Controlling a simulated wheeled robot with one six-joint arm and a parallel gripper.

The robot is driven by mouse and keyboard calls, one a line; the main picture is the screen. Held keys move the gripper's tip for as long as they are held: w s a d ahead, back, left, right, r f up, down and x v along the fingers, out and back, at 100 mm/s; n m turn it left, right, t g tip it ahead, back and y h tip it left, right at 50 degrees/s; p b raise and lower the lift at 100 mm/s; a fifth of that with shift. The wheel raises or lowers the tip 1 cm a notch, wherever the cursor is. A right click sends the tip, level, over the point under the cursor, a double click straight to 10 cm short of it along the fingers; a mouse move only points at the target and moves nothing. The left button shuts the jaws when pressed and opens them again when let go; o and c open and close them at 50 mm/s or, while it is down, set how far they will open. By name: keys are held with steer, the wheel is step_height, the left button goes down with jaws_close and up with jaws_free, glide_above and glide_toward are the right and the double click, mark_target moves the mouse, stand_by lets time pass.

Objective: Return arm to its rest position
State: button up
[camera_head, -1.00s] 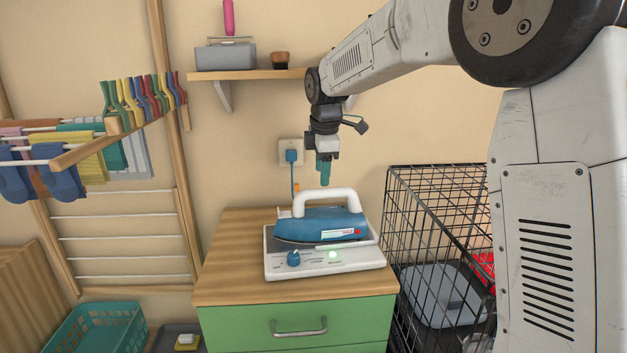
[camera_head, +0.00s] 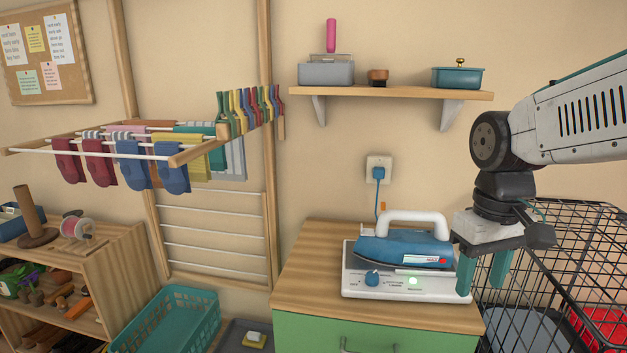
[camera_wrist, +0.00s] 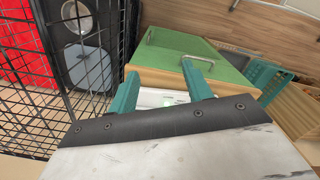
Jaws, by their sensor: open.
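My gripper (camera_head: 483,274) is open and empty, its teal fingers pointing down at the right of the cabinet, in front of the wire crate. In the wrist view my gripper (camera_wrist: 165,90) shows its two fingers spread apart with nothing between them. My arm comes in from the right edge of the head view. A blue iron (camera_head: 405,248) with a white handle rests on a white base (camera_head: 375,290) with a blue knob and a lit green light. The base stands on the wooden top (camera_head: 310,270) of a green cabinet, to the left of my gripper.
A black wire crate (camera_head: 560,222) stands to the right of the cabinet. A wall shelf (camera_head: 400,92) with small boxes hangs above. A drying rack (camera_head: 215,240) with clothes and pegs is at left. A teal basket (camera_head: 180,312) and a wooden shelf unit (camera_head: 105,262) stand lower left.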

steer(key=s+f+m+t, duration=0.1)
steer(key=s+m, duration=0.1)
steer(key=s, duration=1.2)
steer(key=shift+s+d+m+t, duration=0.15)
steer(key=shift+d+m+t, duration=0.15)
steer(key=shift+d+t, duration=0.15)
stand_by(0.8)
